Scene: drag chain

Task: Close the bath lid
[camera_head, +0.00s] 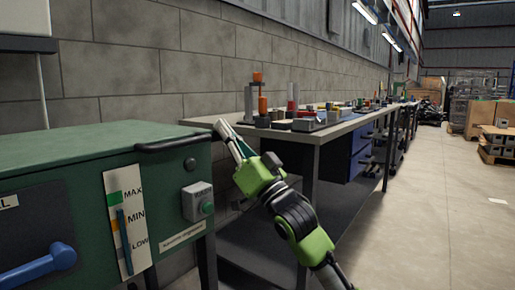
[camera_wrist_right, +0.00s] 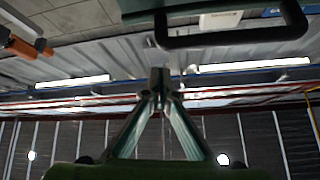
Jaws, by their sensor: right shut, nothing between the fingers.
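The green bath (camera_head: 80,220) stands at the left in the head view. Its green lid (camera_head: 70,145) looks flat across the top, with no gap that I can see. A black bar handle (camera_head: 178,144) runs along the lid's right edge; it also shows in the right wrist view (camera_wrist_right: 232,40), at the top. My right gripper (camera_head: 220,124) is just beyond the handle's right end in the head view. Its fingertips (camera_wrist_right: 160,76) meet with nothing between them, and appear apart from the handle. My left gripper is not in view.
The bath's front carries a level gauge (camera_head: 124,222), a grey button box (camera_head: 197,202) and a blue lever (camera_head: 38,268). A workbench (camera_head: 318,137) with several small parts stands right behind my right arm. The floor (camera_head: 430,220) at the right is clear.

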